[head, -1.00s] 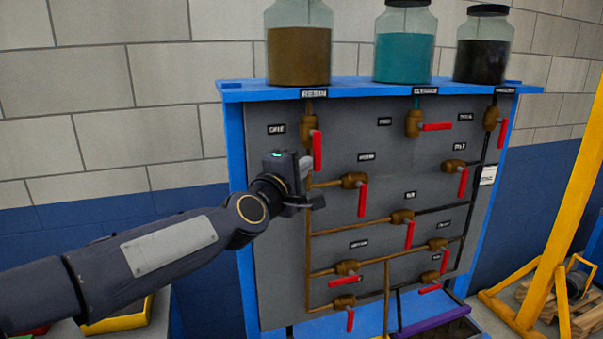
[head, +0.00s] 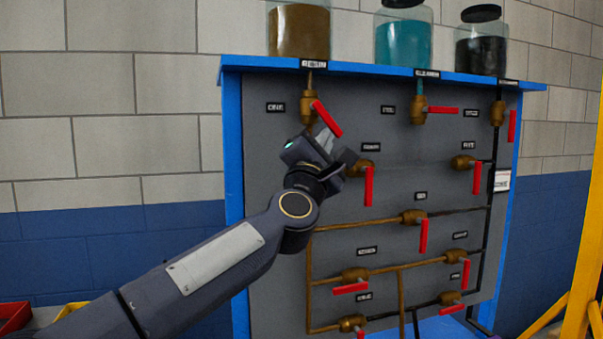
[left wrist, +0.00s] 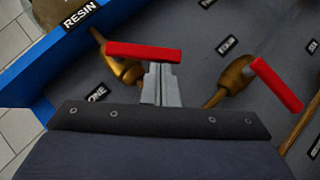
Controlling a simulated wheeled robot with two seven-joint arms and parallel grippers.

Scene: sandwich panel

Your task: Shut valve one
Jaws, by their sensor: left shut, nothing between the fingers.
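Valve one is a brass valve (head: 308,106) under the RESIN label, beside the ONE plate (head: 275,107), at the panel's upper left. Its red handle (head: 327,119) slants down to the right, partway between along the pipe and across it. The handle (left wrist: 143,52) also shows in the left wrist view. My left gripper (head: 326,143) is shut and empty, its fingertips at the lower left side of the handle. In the left wrist view the fingertips (left wrist: 160,72) meet the handle's edge, apparently touching it. My right gripper is not in view.
A neighbouring brass valve with a red handle (head: 369,186) hanging down is close to the right of my gripper. Several more valves with red handles cover the grey panel (head: 272,185). Glass jars (head: 403,42) stand on the blue top shelf. A yellow frame (head: 578,255) stands at the right.

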